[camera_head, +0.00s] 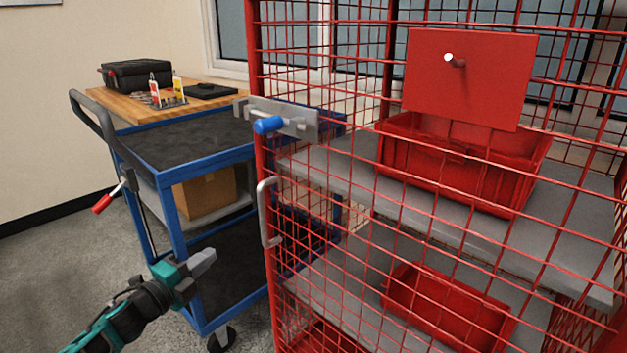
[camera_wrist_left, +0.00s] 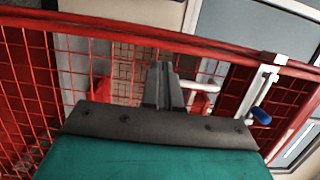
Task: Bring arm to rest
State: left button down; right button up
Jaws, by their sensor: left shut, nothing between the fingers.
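My left gripper (camera_head: 203,262) is low in the head view, in front of the blue cart and left of the red mesh cage. Its fingers are shut with nothing between them, and it appears apart from the cage. In the left wrist view its closed fingers (camera_wrist_left: 163,86) point toward the red mesh. The red mesh cage (camera_head: 262,190) has a grey latch plate (camera_head: 290,119) with a blue-ended handle (camera_head: 268,125) and a grey pull handle (camera_head: 266,212) below. The blue-ended handle also shows in the left wrist view (camera_wrist_left: 261,115). My right gripper is not in view.
A blue cart (camera_head: 180,235) stands left of the cage, with a cardboard box (camera_head: 206,192) on its middle shelf. A red-tipped lever (camera_head: 102,203) sticks out at its left. Red bins (camera_head: 450,165) stand on the cage's grey shelves. Open floor (camera_head: 50,270) lies at the left.

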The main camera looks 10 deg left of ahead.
pick_arm(q)
jog(key=s+d+f+n+g+y, duration=0.1)
jog(key=s+d+f+n+g, duration=0.3)
jog(key=s+d+n, duration=0.6)
jog(key=s+d+f+n+g+y, duration=0.1)
jog(key=s+d+f+n+g, duration=0.1)
jog(key=s+d+f+n, duration=0.7)
jog(key=s+r+p, duration=0.2)
jog(key=r+p, duration=0.5)
jog(key=p, duration=0.1)
jog(key=s+r+y+p, duration=0.1)
jog(key=s+r+p, duration=0.2)
jog(key=r+p, duration=0.4)
jog(key=shift+a+r+g+p, duration=0.2)
jog(key=shift+r+g+p, duration=0.15)
jog(key=shift+p, duration=0.7)
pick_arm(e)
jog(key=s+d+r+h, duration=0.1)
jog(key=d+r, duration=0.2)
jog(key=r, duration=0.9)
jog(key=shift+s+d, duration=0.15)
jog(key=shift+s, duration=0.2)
